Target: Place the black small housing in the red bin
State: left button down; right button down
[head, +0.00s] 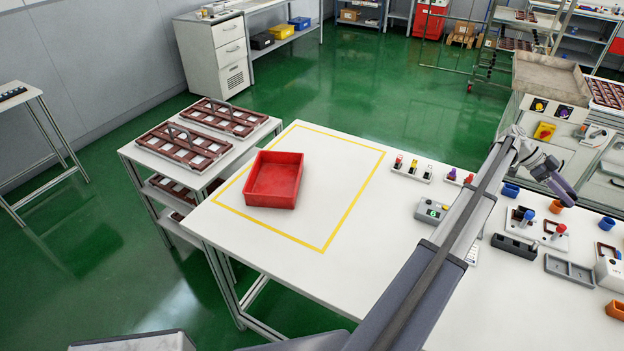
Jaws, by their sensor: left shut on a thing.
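The red bin (273,180) stands empty on the white table, inside a yellow taped rectangle. My left arm reaches from the bottom middle up to the right. Its gripper (566,192) is above the right part of the table, far to the right of the bin. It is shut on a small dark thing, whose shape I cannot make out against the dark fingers. I cannot identify the black small housing for certain. My right gripper is not in view.
A rack with brown trays (183,145) stands left of the table (350,265). Small coloured parts (412,167), a grey button box (432,211), a dark block (512,248), a grey tray (569,270) and blue cups (511,190) occupy the right side. The table around the bin is clear.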

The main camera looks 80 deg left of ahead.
aim_at(278, 181)
jog(key=k+j, duration=0.3)
jog(key=k, duration=0.2)
jog(key=k+j, duration=0.3)
jog(key=k, duration=0.2)
jog(key=k+j, duration=0.3)
jog(key=k, duration=0.25)
jog(key=k+j, duration=0.3)
jog(key=k, duration=0.2)
jog(key=k+j, duration=0.35)
jog(key=k, duration=0.15)
